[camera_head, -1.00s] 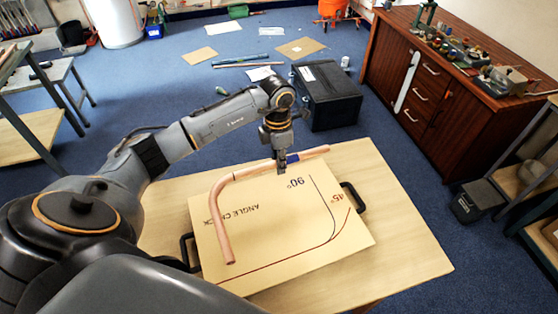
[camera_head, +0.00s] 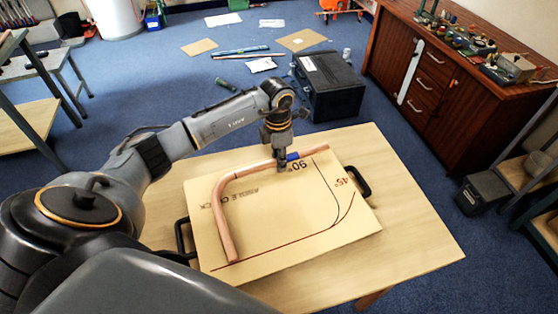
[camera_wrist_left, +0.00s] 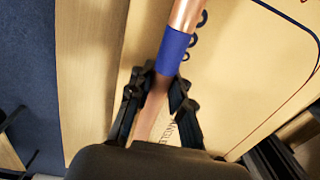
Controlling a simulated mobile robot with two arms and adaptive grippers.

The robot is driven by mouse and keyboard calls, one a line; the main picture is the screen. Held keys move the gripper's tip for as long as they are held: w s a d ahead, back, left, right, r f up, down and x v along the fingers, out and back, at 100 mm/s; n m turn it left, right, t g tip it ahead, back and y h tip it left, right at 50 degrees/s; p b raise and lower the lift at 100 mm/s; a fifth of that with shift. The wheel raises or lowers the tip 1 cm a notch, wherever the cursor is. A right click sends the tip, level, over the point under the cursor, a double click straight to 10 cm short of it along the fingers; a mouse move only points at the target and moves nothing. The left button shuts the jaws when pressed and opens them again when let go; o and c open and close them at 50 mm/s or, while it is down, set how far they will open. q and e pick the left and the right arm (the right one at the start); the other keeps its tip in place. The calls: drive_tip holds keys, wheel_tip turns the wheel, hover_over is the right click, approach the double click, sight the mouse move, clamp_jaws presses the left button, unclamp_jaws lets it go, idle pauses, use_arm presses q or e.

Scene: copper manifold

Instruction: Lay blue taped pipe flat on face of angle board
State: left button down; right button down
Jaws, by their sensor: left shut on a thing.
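The bent copper pipe (camera_head: 227,222) lies over the upper left part of the angle board (camera_head: 290,235) in the head view. Its blue tape (camera_head: 293,156) shows just right of my left gripper (camera_head: 283,166). My left gripper is shut on the pipe beside the tape; the wrist view shows both fingers (camera_wrist_left: 154,95) around the copper next to the blue tape (camera_wrist_left: 173,50). The pipe looks flat on or very near the board; I cannot tell if it touches along its whole length. My right gripper is not in view.
The board has black handles (camera_head: 359,181) at its sides and lies on a wooden table (camera_head: 415,235). Bare table is free at the right. A black box (camera_head: 328,85) stands on the floor behind, and a wooden cabinet (camera_head: 430,75) stands at the right.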

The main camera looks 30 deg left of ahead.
use_arm(q)
drive_tip(key=shift+s+d+f, duration=0.25)
drive_tip(key=shift+s+f, duration=0.1)
drive_tip(key=shift+f, duration=0.2)
drive_tip(key=c, duration=1.1)
unclamp_jaws()
drive_tip(key=shift+w+d+f, duration=0.1)
drive_tip(key=o, duration=0.5)
drive_tip(key=shift+w, duration=0.1)
drive_tip(key=shift+a, duration=0.2)
drive_tip(key=shift+r, duration=0.3)
